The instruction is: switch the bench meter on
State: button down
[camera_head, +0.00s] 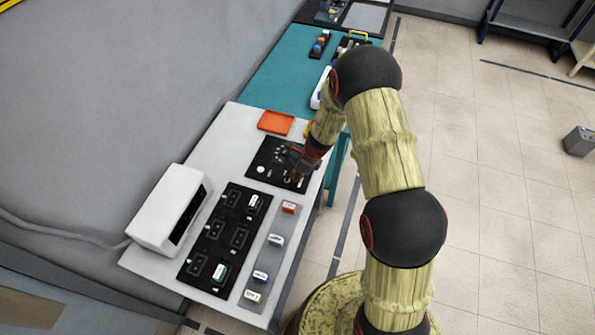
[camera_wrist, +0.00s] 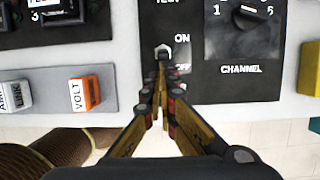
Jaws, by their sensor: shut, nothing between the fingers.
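The black control panel (camera_head: 277,165) lies on the white bench under my gripper (camera_head: 300,168). In the wrist view, its small toggle switch (camera_wrist: 163,52) sits between the ON label (camera_wrist: 182,38) and the OFF label (camera_wrist: 182,69). My gripper's fingers (camera_wrist: 161,72) are shut and empty, pointing at the switch, with tips just below it in the picture. I cannot tell whether they touch it or which way the lever is set. A white box with a dark front (camera_head: 172,208), seemingly the bench meter, stands at the bench's left; its display cannot be read.
The channel dial (camera_wrist: 250,17) is right of the switch. A grey strip (camera_head: 254,292) holds several coloured blocks, including an orange VOLT block (camera_wrist: 85,93). Beside it lies a black socket board (camera_head: 212,240). An orange tray (camera_head: 276,122) lies behind the panel, before a teal bench (camera_head: 275,80).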

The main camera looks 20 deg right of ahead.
aim_at(292, 183)
jog(key=shift+w+a+r+g+h+p, duration=0.35)
jog(key=shift+g+h+p, duration=0.35)
jog(key=shift+p, duration=3.45)
jog(key=shift+a+r+p, duration=0.2)
jog(key=shift+r+p, duration=0.05)
jog(key=shift+p, duration=0.9)
jog(key=shift+w+a+p, duration=0.2)
jog(key=shift+a+p, duration=0.05)
jog(key=shift+p, duration=0.45)
jog(key=shift+f, duration=0.15)
jog(key=shift+r+p, duration=0.55)
jog(key=shift+r, duration=0.35)
